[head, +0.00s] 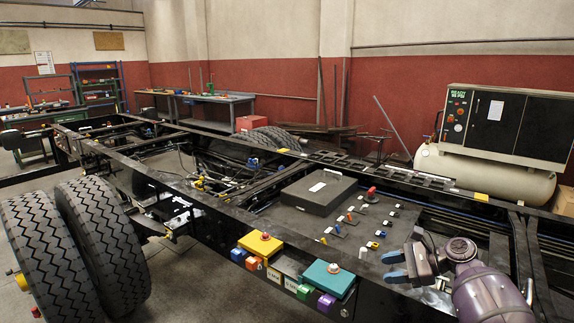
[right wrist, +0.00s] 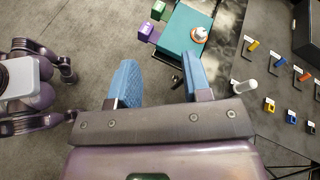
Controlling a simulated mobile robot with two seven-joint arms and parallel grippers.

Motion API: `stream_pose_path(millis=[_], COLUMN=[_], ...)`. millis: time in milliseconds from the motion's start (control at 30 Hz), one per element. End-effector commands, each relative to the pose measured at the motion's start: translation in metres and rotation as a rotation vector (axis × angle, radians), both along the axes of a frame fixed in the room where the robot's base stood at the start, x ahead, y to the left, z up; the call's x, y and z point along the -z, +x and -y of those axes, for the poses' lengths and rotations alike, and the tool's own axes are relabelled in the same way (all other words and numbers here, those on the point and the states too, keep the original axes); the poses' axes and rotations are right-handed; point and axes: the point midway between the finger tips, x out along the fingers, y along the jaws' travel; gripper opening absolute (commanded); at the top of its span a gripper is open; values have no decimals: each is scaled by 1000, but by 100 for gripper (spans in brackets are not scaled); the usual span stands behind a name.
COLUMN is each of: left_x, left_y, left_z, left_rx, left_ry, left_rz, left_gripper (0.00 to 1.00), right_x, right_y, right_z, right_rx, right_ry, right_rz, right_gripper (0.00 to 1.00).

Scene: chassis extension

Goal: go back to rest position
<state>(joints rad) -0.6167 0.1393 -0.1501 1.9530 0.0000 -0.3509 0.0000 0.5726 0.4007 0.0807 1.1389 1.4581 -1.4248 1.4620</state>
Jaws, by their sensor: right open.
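My right gripper (head: 388,267) is at the lower right of the head view, above the black chassis frame (head: 190,205). Its two blue fingers are apart with nothing between them. In the right wrist view the gripper (right wrist: 160,78) is also open and empty, with bare grey floor between the fingers. A teal box (right wrist: 186,32) with a round button on top lies just beyond the right-hand finger. The teal box (head: 328,279) is left of the gripper in the head view. My left gripper does not show in the head view.
A yellow box (head: 260,244) with a red button sits on the near rail. A black case (head: 318,191) and several small coloured parts lie on the dark plate. Large tyres (head: 103,240) stand at left; a compressor (head: 485,175) stands at the back right.

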Motion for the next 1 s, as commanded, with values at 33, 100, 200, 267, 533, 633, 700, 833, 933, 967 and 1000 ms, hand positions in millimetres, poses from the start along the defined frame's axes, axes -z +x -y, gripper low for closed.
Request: stream_pose_path(millis=[33, 100, 200, 267, 533, 633, 700, 833, 933, 967, 1000], left_x=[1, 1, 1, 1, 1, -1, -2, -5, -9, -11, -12], left_y=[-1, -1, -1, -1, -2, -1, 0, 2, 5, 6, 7], left_z=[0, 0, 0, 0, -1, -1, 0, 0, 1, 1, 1], left_rx=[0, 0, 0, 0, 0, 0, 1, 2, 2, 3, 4], left_ry=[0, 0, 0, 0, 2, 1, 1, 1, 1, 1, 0], left_rz=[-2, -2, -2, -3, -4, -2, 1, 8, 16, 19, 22], left_gripper=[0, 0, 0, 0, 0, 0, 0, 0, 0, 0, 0], right_x=[-4, -8, -13, -17, -3, 2, 4, 5, -1, -4, -8], right_y=[-6, -14, -27, -36, -10, 6, 17, 42, 62, 67, 73], right_z=[-21, -47, -80, -100, -93, -82, -73, -49, -28, -22, -14], right_rx=[-44, -100, -173, -217, -171, -149, -138, -133, -156, -169, -188], right_ry=[-13, -29, -46, -53, -270, -391, -494, -750, -996, -1073, -1179], right_rz=[21, 46, 81, 100, 357, 484, 585, 815, 1012, 1070, 1145], right_gripper=[45, 45, 45, 45, 45, 45, 45, 45, 45, 45, 45])
